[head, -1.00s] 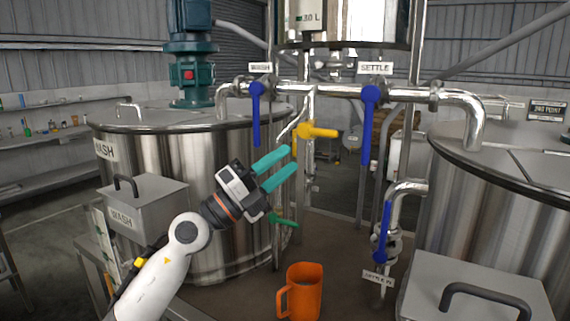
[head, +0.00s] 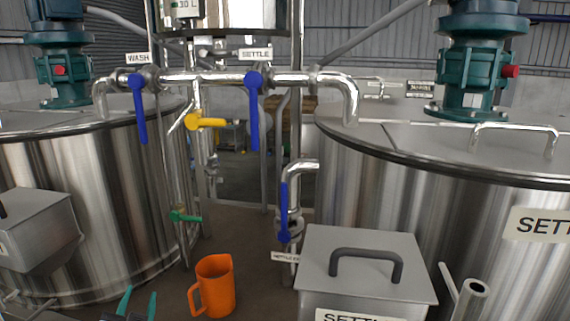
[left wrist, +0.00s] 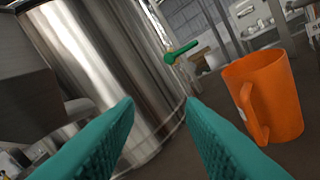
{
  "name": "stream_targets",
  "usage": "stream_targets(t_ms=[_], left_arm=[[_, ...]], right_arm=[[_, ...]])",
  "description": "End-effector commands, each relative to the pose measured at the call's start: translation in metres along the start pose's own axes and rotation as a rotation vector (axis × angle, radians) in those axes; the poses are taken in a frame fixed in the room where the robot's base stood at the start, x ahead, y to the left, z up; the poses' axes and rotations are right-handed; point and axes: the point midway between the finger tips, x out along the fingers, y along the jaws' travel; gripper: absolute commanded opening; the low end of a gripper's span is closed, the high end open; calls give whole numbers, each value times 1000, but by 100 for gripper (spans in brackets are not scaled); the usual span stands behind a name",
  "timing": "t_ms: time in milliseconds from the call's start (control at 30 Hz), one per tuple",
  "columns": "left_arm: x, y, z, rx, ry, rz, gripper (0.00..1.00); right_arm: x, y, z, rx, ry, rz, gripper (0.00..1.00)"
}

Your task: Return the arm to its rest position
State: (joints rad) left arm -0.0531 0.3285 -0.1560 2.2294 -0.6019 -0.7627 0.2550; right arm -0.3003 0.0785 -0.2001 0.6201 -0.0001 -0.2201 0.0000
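My left gripper (head: 138,304) is low at the bottom edge of the head view, left of the orange jug. Its two teal fingers stand apart with nothing between them, and they also fill the lower part of the left wrist view (left wrist: 160,110). My left arm itself is below the picture. My right gripper does not show in either view. The orange jug (head: 217,285) stands upright on the brown floor, apart from the fingers; in the left wrist view the jug (left wrist: 272,95) is to the right of them.
The wash tank (head: 95,200) stands left and the settle tank (head: 380,185) right. Blue valve handles (head: 139,110) (head: 254,112), a yellow handle (head: 208,121) and a green handle (head: 184,216) sit on the pipework between. A grey lidded box (head: 330,280) stands front right.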

Motion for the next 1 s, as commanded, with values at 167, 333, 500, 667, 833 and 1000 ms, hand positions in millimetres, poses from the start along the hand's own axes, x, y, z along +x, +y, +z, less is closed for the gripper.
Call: stream_targets(t_ms=[167,333,500,667,833,1000], left_arm=[[-62,-42,-84,-94,375,-153,36],[-135,-77,-137,-145,686,-322,36],[-201,-100,-163,-169,910,-475,36],[-257,-114,-174,-183,1074,-608,36],[-268,-138,-203,-179,1139,-660,36],[-262,-168,-247,-173,1156,-666,36]], right_arm=[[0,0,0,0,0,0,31],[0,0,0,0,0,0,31],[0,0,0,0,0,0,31],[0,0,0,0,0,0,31],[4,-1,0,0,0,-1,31],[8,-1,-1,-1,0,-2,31]])
